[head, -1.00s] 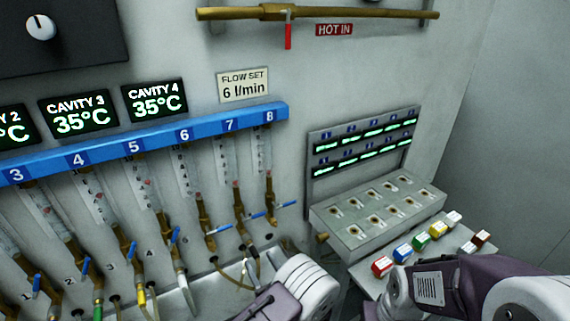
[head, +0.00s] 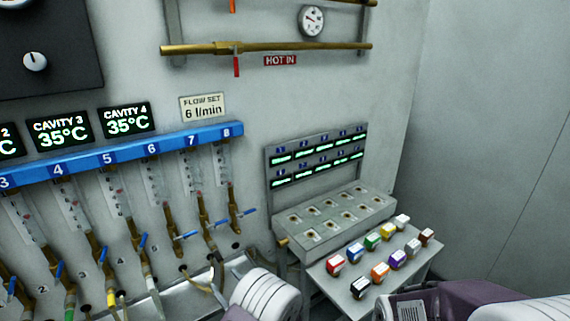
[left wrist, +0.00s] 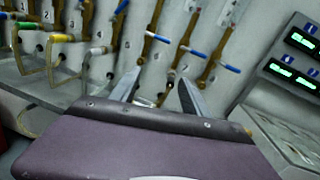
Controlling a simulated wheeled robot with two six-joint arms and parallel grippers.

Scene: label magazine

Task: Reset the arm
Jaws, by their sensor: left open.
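My left gripper (left wrist: 158,88) shows in the left wrist view with its two grey fingers apart and nothing between them. Behind it are hoses and brass valves with blue handles. In the head view, white rounded parts of my arm (head: 266,293) show at the bottom middle. A purple and white part of my other arm (head: 470,305) shows at the bottom right. My right gripper's fingers are not in view.
A blue numbered rail (head: 120,156) with flow tubes and valves spans the left wall. A socketed grey block (head: 335,222) stands below a green-lit display panel (head: 318,157). Several coloured blocks, including a red one (head: 336,265), sit on a shelf (head: 330,284).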

